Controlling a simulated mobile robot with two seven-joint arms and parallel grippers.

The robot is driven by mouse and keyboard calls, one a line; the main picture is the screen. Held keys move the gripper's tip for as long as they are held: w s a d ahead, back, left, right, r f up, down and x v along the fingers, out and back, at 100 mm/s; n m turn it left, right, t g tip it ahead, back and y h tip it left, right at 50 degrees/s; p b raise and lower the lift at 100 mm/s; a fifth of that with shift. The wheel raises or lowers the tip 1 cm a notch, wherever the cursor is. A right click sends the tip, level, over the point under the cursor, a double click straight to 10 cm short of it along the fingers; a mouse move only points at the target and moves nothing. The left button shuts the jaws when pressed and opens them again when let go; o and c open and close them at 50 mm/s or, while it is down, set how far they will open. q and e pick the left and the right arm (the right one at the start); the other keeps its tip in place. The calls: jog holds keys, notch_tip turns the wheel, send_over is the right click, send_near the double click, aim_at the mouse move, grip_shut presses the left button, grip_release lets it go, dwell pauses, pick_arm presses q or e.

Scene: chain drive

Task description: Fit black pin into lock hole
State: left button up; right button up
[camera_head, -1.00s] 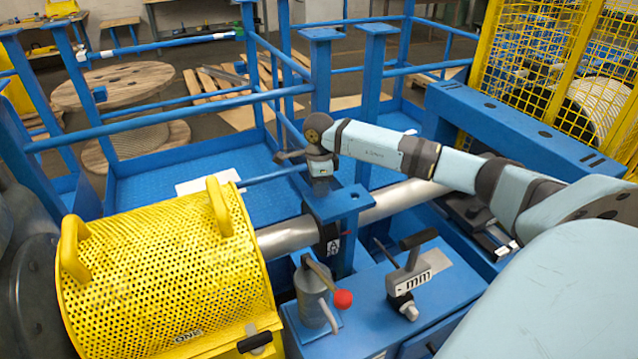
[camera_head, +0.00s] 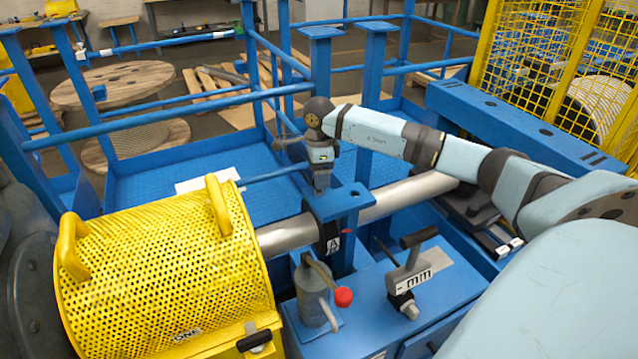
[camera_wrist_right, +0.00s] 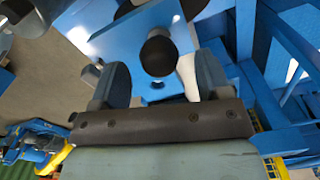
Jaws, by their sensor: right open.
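My right gripper (camera_head: 322,184) points down over the blue bracket (camera_head: 345,200) at the shaft. In the right wrist view the gripper (camera_wrist_right: 160,70) is open, with its two fingers apart. A round black end, seemingly the black pin (camera_wrist_right: 158,55), shows between the fingers against the blue bracket plate (camera_wrist_right: 118,42). I see no clear finger contact with it. A small hole (camera_wrist_right: 158,86) shows in the plate just below the black end. Whether it is the lock hole, and whether the pin sits in a hole, I cannot tell. My left gripper is not in view.
A silver shaft (camera_head: 410,195) runs behind the bracket into the yellow perforated guard (camera_head: 160,270). A red-knobbed lever (camera_head: 343,297) and a black-handled device (camera_head: 412,270) stand in front. Blue rails (camera_head: 180,117) lie behind.

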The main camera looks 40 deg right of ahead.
notch_tip(320, 180, up, 10)
dwell(0.3)
dwell(0.4)
